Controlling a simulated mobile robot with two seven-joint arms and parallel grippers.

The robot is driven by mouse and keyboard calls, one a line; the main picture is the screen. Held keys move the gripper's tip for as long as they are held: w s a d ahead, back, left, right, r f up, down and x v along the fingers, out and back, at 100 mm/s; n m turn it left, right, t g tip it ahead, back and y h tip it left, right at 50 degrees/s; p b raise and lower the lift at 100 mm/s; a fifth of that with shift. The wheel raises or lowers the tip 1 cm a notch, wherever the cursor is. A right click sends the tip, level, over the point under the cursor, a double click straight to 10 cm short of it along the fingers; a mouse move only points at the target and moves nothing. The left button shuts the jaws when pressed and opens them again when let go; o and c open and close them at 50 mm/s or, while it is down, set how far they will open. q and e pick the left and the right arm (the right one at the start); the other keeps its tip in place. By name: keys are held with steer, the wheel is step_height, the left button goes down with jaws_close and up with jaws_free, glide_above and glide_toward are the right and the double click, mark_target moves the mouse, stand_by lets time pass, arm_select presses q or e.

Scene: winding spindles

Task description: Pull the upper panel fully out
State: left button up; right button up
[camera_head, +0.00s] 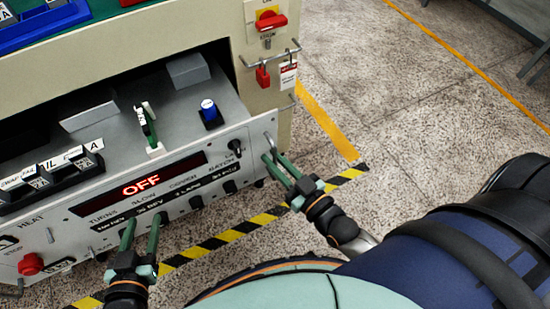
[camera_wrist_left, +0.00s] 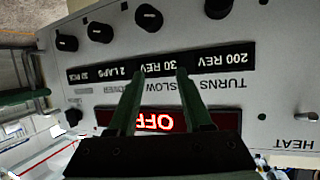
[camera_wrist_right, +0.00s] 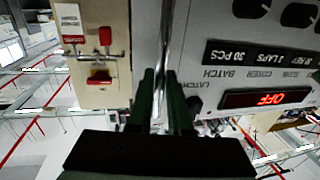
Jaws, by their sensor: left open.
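The upper panel (camera_head: 190,175) is a grey drawer front with a red OFF display (camera_head: 140,186), a row of black knobs and a grey deck behind it. It stands out from the beige cabinet. My right gripper (camera_head: 274,156) is at the metal handle (camera_head: 270,124) on the panel's right end. In the right wrist view its fingers (camera_wrist_right: 161,75) look closed around the handle bar (camera_wrist_right: 166,35). My left gripper (camera_head: 141,226) is open and empty, in front of the panel's face below the display. In the left wrist view its fingers (camera_wrist_left: 158,75) point at the label strip.
The deck carries a green-and-white lever (camera_head: 148,128), a blue-topped knob (camera_head: 209,112) and black labelled bins (camera_head: 50,178). A red switch (camera_head: 270,20) and red padlock (camera_head: 262,76) are on the cabinet's right post.

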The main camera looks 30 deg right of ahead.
steer(key=o, duration=0.3)
steer(key=shift+o, duration=0.2)
steer(key=shift+s+d, duration=0.1)
steer(key=shift+s, duration=0.35)
arm_select(q)
steer(key=s+f+n+g+p, duration=0.1)
steer(key=s+f+g, duration=0.3)
steer(key=f, duration=0.3)
steer(key=shift+s+d+f+y+p, duration=0.15)
steer(key=shift+s+f+y+p, duration=0.2)
steer(key=shift+s, duration=0.45)
arm_select(e)
steer(key=v, duration=1.1)
steer(key=shift+s, duration=0.3)
steer(key=shift+d, duration=0.1)
arm_select(q)
steer(key=shift+s, duration=0.1)
arm_select(e)
steer(key=shift+s, duration=0.1)
